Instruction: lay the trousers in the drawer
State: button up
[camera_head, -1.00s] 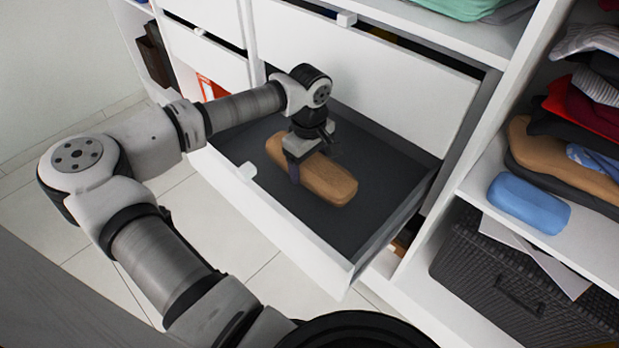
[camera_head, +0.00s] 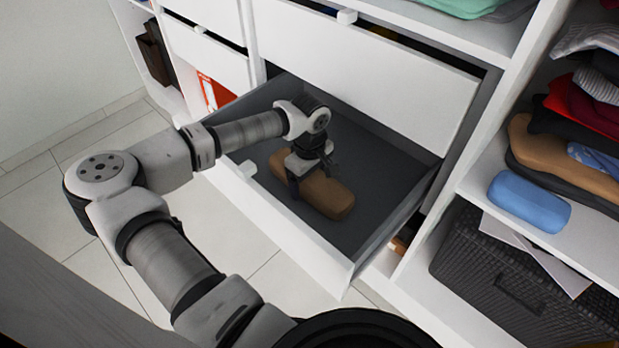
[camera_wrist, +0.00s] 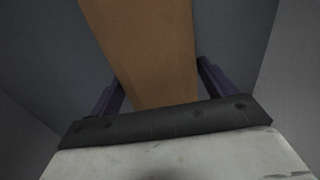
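The trousers are a folded brown bundle (camera_head: 328,195), lying lengthwise inside the open drawer (camera_head: 300,240). My gripper (camera_head: 306,180) reaches down from above with one finger on each side of the bundle, near its middle. In the wrist view the brown cloth (camera_wrist: 150,50) runs between the two dark fingers (camera_wrist: 160,85), which appear to press on its sides. My gripper looks shut on the trousers. The bundle is at or close to the drawer floor; its underside is hidden, so I cannot tell whether it touches.
The drawer has white outer faces and a dark grey inside, with bare floor around the bundle. A white drawer front (camera_head: 370,75) stands above it. At right, shelves hold folded clothes (camera_head: 560,160), a blue bundle (camera_head: 528,200) and a dark basket (camera_head: 520,285).

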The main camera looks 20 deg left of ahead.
jog(key=shift+o, duration=1)
notch_tip(320, 180, up, 12)
jog(key=shift+r, duration=0.2)
